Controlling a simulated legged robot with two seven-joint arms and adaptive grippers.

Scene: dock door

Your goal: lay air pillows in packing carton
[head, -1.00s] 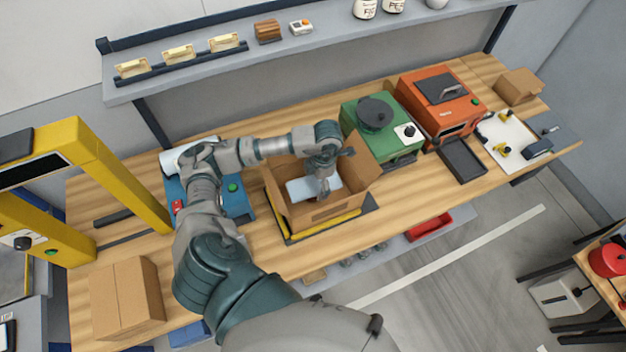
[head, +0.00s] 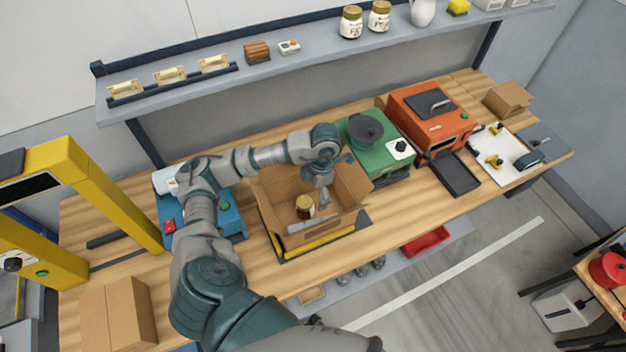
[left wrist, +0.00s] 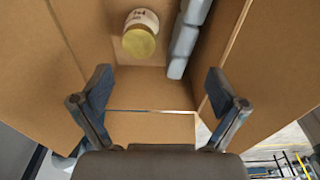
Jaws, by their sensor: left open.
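The open packing carton (head: 339,222) stands on the bench with its flaps up; in the left wrist view its cardboard wall (left wrist: 150,127) fills much of the picture. A jar with a yellow lid (head: 305,207) stands inside; it also shows in the left wrist view (left wrist: 140,35). A pale grey-blue air pillow strip (head: 311,223) lies in the carton along its front wall, beside the jar; its segments show in the left wrist view (left wrist: 184,42). My left gripper (head: 323,197) is open and empty over the carton, apart from jar and pillow (left wrist: 158,80). My right gripper is out of view.
A blue machine (head: 229,218) with a white roll (head: 165,180) stands left of the carton. A green machine (head: 375,150) and an orange machine (head: 430,118) stand to the right. A yellow frame (head: 110,195) and closed box (head: 118,315) are at left. A shelf (head: 330,60) runs behind.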

